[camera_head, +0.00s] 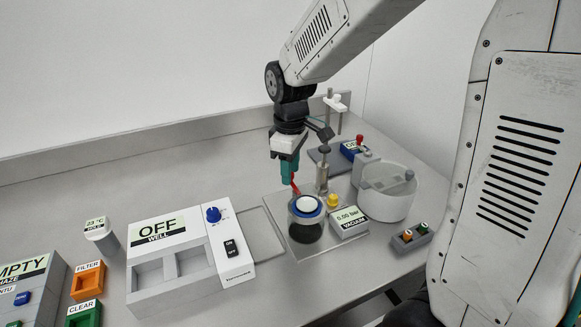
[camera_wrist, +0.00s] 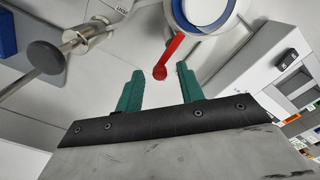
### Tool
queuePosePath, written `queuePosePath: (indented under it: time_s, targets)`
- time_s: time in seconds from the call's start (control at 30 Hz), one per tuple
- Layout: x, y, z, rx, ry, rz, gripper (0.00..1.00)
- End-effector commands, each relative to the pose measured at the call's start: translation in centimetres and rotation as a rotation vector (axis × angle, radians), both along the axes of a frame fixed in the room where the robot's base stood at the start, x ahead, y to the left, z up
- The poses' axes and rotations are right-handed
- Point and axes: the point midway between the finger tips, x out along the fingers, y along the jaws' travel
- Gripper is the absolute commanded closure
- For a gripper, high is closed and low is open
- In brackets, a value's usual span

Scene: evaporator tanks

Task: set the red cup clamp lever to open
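The red cup clamp lever (camera_head: 295,187) sticks up from the far rim of a round cup with a blue ring (camera_head: 292,207). In the wrist view the red lever (camera_wrist: 169,56) runs from the blue-ringed cup (camera_wrist: 229,9) toward me and ends in a round knob. My gripper (camera_head: 289,178) hangs fingers-down just above the lever. In the wrist view my gripper (camera_wrist: 159,69) has its green fingers spread, with the knob between the tips and a gap on both sides. I see no contact with either finger.
A metal post with a dark knob (camera_head: 323,150) stands right behind the cup. A yellow knob (camera_head: 333,200), a vacuum readout (camera_head: 349,221) and a white round vessel (camera_head: 386,200) crowd its right. The white heater-like box (camera_head: 228,245) is left. Bare bench lies behind that box.

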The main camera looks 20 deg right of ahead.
Motion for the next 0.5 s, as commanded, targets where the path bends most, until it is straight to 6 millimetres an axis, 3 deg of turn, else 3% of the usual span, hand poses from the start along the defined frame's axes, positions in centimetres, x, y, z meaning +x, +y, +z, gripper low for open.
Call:
queuePosePath:
  time_s: [0.2, 0.33, 0.5]
  targets:
    - [-0.01, 0.0, -0.02, 0.0, 0.0, 0.0, 0.65]
    - [-0.01, 0.0, -0.01, 0.0, 0.0, 0.0, 1.0]
    - [-0.02, -0.01, 0.0, 0.0, 0.0, -0.002, 1.0]
